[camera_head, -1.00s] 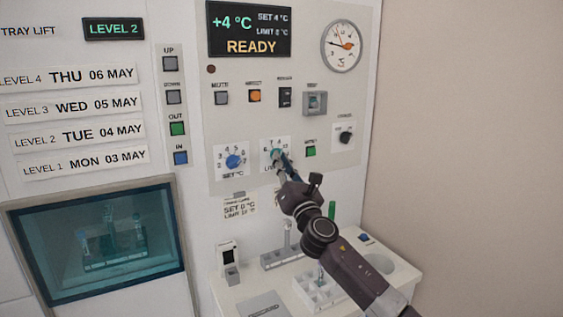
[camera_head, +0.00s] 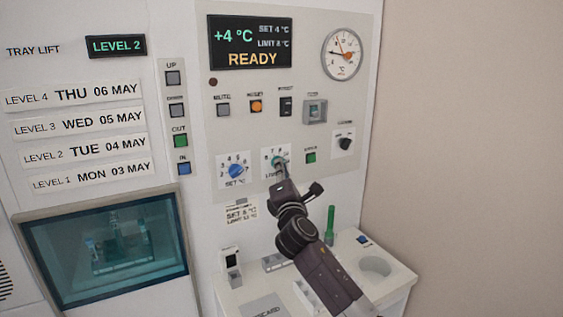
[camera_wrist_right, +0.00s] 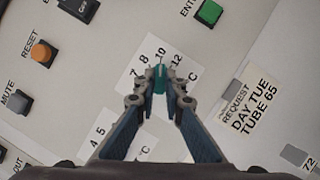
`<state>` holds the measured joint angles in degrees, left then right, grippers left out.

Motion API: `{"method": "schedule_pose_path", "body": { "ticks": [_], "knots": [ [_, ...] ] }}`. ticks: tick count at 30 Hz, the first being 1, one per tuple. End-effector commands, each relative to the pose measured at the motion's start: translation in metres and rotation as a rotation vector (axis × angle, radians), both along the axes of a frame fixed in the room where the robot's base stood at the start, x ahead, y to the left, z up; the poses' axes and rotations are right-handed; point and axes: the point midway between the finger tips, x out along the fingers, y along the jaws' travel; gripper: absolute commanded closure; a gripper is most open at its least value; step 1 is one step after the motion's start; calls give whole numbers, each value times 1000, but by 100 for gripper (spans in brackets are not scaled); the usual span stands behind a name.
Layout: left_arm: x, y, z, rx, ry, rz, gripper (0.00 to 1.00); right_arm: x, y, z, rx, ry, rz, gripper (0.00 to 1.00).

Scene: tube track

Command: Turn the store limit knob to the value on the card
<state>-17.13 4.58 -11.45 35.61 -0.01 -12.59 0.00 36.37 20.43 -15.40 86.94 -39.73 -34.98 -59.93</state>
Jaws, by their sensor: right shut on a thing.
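The teal store limit knob (camera_head: 278,161) sits on a white dial plate on the upright panel. In the right wrist view the knob (camera_wrist_right: 160,78) is between my fingertips, under the marks 7, 8, 10 and 12. My right gripper (camera_wrist_right: 160,92) is shut on it; in the head view the gripper (camera_head: 281,168) partly hides the knob and its dial. A small card (camera_head: 241,213) below the dials has a SET line and a LIMIT line, too blurred to read surely. The display (camera_head: 250,42) shows +4 °C, READY and a limit that looks like 8. My left gripper is out of view.
The blue set knob (camera_head: 236,171) is just left of the limit dial. A green button (camera_head: 311,157) and a black knob (camera_head: 345,143) are to its right. Below is a white shelf (camera_head: 395,290) with a green stick (camera_head: 330,224). A request card (camera_wrist_right: 250,100) shows in the wrist view.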

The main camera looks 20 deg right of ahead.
Motion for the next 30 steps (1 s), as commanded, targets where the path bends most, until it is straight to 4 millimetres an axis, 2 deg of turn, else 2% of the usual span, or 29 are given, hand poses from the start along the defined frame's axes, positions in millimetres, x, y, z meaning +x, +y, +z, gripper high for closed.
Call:
{"method": "schedule_pose_path", "body": {
  "ticks": [1, 15, 21, 30],
  "knots": [
    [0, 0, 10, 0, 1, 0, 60, 0, 1, 5, 49, 2, 1, 100],
    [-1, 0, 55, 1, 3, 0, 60, 0, 2, 7, 465, 17, 0, 100],
    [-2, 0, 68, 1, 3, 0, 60, 0, 1, 7, 590, 22, 0, 100],
    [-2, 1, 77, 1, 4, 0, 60, 0, 1, 6, 685, 24, -1, 100]
  ]
}}
